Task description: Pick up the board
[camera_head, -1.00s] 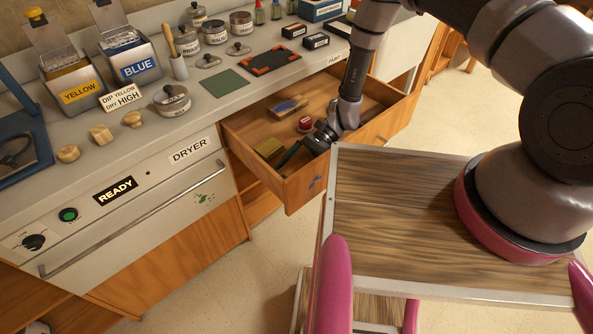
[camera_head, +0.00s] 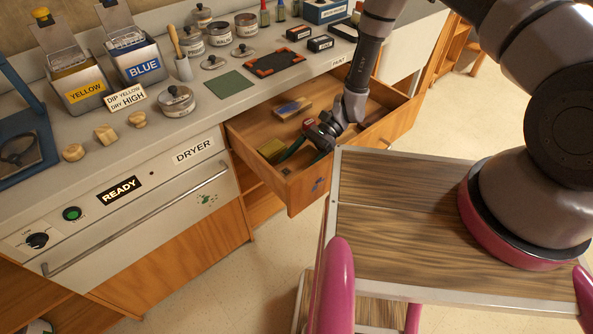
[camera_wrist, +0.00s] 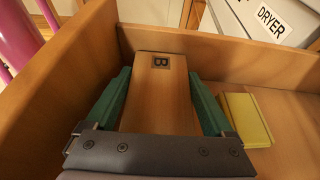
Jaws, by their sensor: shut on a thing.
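The board is a light wooden block with a dark letter B plate at its far end; in the wrist view the board (camera_wrist: 158,100) lies between the two green fingers of my gripper (camera_wrist: 160,82). The fingers press on its left and right sides. It is inside the open drawer (camera_head: 308,192), near the drawer's front corner. In the head view my gripper (camera_head: 300,150) reaches down into the drawer, and the board is mostly hidden or blends with the wood. I cannot tell whether the board touches the drawer floor.
A yellow block (camera_wrist: 246,118) lies just right of the board. Drawer walls stand close on the left and far side. A blue-and-tan item (camera_head: 291,108) lies farther back in the drawer. The dryer (camera_head: 130,205) is at left, and a wood-topped cart (camera_head: 400,190) is beside the drawer.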

